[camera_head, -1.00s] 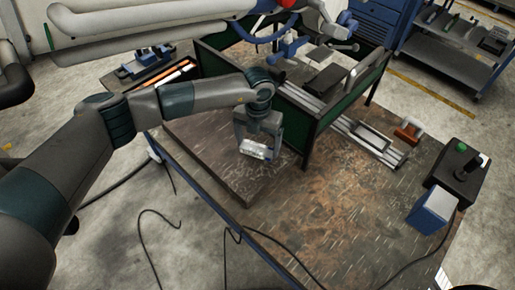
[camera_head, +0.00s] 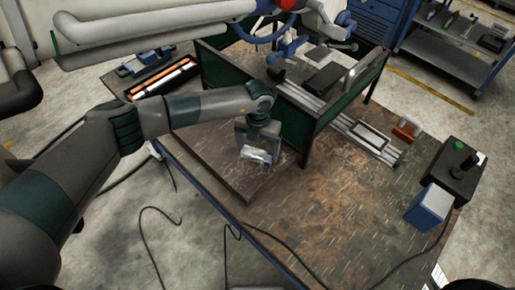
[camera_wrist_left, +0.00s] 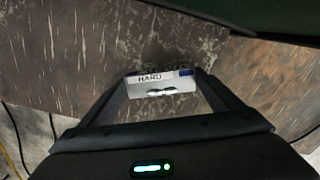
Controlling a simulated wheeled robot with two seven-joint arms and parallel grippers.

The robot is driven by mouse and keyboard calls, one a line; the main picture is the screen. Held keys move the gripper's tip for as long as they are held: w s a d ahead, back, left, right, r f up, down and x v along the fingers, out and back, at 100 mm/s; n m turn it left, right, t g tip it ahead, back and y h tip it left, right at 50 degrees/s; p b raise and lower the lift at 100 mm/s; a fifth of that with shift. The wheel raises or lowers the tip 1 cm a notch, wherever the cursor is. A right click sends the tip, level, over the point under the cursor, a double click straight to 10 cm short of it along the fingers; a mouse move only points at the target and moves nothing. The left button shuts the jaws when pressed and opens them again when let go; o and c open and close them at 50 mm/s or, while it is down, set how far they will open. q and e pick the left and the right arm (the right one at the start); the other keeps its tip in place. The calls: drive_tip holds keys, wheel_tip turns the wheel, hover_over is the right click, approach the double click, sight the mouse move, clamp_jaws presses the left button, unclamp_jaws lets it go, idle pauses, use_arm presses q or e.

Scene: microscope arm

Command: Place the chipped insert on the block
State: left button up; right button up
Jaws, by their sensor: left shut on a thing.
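My left gripper (camera_head: 257,152) is shut on a small pale insert (camera_head: 256,158), and its fingers point down over the block. The left wrist view shows the insert (camera_wrist_left: 160,82) between the two fingertips, with a white label reading "HARD" and a blue patch at its right end. The block (camera_head: 205,150) is a broad, flat, dark brown slab on the worn table. In the left wrist view the block's scratched top (camera_wrist_left: 65,65) lies below the insert. I cannot tell whether the insert touches it. No chip is clear to see. My right gripper is not in view.
A green-sided frame (camera_head: 300,115) with metal rails stands close behind and right of the gripper. A blue box (camera_head: 428,208) and a dark control box (camera_head: 458,170) are at the table's right. An orange-lined tray (camera_head: 165,78) is at back left. The front table is clear.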

sight(258, 152)
use_arm(q)
drive_tip(key=o, duration=1.4)
drive_tip(key=shift+f, duration=0.1)
drive_tip(key=shift+o, duration=1.2)
drive_tip(key=shift+r, duration=0.7)
wheel_tip(258, 152, up, 11)
drive_tip(key=b, duration=0.4)
